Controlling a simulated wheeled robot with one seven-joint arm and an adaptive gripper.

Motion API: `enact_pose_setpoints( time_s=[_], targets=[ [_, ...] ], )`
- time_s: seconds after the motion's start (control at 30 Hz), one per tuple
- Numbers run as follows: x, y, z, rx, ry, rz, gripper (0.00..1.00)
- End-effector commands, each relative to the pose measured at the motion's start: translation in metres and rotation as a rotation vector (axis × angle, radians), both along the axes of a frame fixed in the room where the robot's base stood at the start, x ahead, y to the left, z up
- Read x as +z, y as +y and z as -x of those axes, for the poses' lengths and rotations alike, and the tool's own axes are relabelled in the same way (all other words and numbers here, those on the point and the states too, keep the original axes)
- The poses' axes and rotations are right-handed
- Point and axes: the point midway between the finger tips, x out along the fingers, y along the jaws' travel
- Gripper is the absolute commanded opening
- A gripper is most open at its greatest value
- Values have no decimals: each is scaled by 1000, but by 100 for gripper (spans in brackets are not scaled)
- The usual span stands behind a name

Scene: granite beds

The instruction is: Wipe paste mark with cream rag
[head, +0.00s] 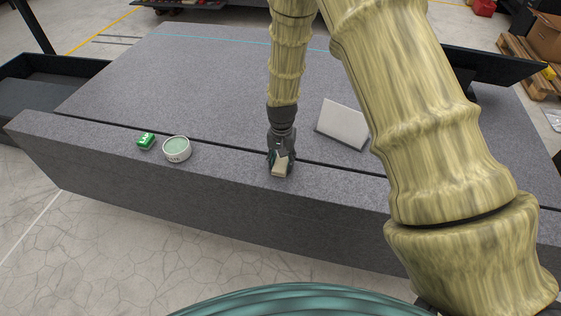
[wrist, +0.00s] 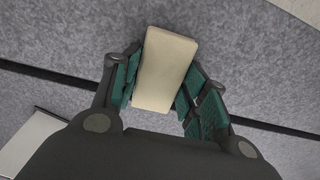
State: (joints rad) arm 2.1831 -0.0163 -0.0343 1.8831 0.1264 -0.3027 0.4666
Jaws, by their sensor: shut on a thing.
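My gripper (head: 281,160) is shut on the cream rag (head: 282,165), a small folded cream block, over the front granite ledge. In the wrist view the rag (wrist: 164,70) sits between the teal-padded fingers (wrist: 157,95) and sticks out past them. Whether the rag touches the granite is not clear. No paste mark shows in either view; the rag or gripper may hide it.
A pale grey plate (head: 343,124) lies on the larger granite bed (head: 190,75), behind a dark gap.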

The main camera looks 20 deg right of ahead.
Motion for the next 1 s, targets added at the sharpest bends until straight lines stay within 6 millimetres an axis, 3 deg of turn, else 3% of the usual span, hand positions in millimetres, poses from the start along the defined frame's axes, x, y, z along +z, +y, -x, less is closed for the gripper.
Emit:
enact_pose_setpoints(
  time_s=[0.5,1.0],
  targets=[
    [19,0,0,0,0,0,25],
    [18,0,0,0,0,0,25]
  ],
)
